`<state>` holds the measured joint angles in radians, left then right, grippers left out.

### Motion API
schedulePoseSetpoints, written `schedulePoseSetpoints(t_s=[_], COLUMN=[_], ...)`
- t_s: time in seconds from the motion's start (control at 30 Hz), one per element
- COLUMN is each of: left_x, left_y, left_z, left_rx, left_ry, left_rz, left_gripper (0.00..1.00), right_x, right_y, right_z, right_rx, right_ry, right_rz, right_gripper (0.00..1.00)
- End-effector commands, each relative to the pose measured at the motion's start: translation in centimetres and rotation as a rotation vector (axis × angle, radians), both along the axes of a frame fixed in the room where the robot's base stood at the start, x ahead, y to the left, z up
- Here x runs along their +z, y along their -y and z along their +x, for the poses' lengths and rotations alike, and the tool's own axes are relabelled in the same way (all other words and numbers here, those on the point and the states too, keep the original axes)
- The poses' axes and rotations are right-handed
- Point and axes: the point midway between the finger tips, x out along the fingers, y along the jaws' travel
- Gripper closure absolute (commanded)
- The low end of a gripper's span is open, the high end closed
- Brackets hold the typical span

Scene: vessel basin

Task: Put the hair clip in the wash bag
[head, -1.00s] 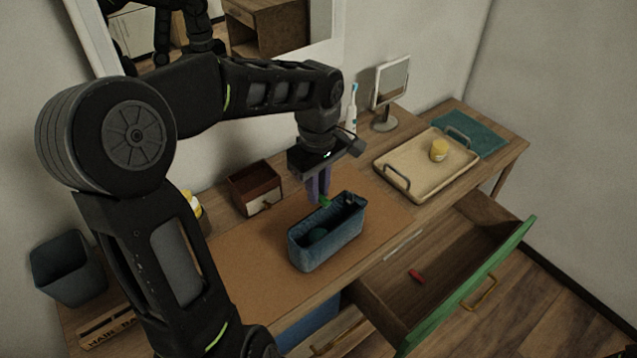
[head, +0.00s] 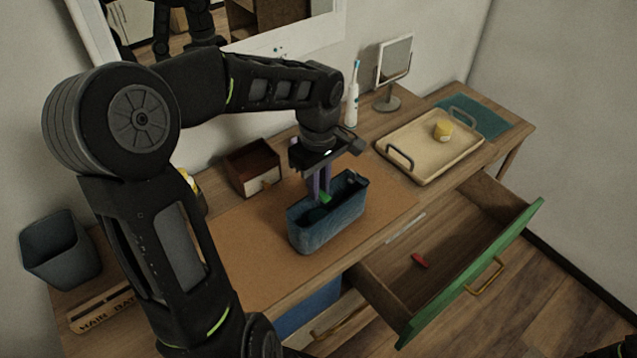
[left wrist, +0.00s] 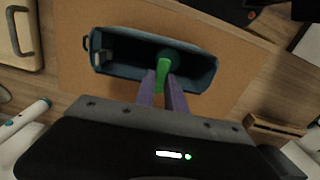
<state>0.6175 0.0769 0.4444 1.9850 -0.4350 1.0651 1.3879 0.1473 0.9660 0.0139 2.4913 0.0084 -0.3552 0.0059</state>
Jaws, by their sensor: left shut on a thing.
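The wash bag (head: 328,228) is a blue, open-topped long pouch standing on the brown mat. It also shows in the left wrist view (left wrist: 104,67). My left gripper (head: 320,190) points down over the bag, its purple fingers at the opening. It is shut on a small green piece, which I take for the hair clip (head: 326,198). The clip also shows between the fingertips in the left wrist view (left wrist: 162,72), over the bag's dark inside. A dark teal round thing (left wrist: 184,58) lies in the bag. I cannot tell whether the clip touches it.
An open drawer (head: 470,265) with a green front holds a red item (head: 420,261). A beige tray (head: 425,165) with a yellow jar stands right. A small wooden box (head: 252,168) stands behind the bag, and a toothbrush (head: 352,100) and mirror (head: 394,62) stand at the back.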

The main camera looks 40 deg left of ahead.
Motion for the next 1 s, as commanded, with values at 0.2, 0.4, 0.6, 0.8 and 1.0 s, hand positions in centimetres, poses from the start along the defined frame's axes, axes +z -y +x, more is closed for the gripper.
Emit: schedulePoseSetpoints(t_s=[0.2,0.4,0.6,0.8,1.0], left_x=[0.0,0.0,0.0,0.9,3.8], left_y=[0.0,0.0,0.0,0.0,0.0], left_z=[0.0,0.0,0.0,0.0,0.1], left_rx=[0.0,0.0,0.0,0.0,0.001], left_ry=[0.0,-0.001,-0.001,0.0,0.003], left_rz=[0.0,0.0,0.0,0.0,0.001], left_gripper=[0.75,0.6,0.6,0.6,0.6], right_x=[0.0,0.0,0.0,-0.2,-0.6], right_y=[0.0,0.0,0.0,0.0,0.0], right_z=[0.0,0.0,0.0,0.0,0.1], right_rx=[0.0,0.0,0.0,0.0,0.001], right_ry=[0.0,0.0,0.0,0.0,0.001], right_rz=[0.0,0.0,0.0,0.0,0.001], right_gripper=[0.64,0.64,0.64,0.64,0.64])
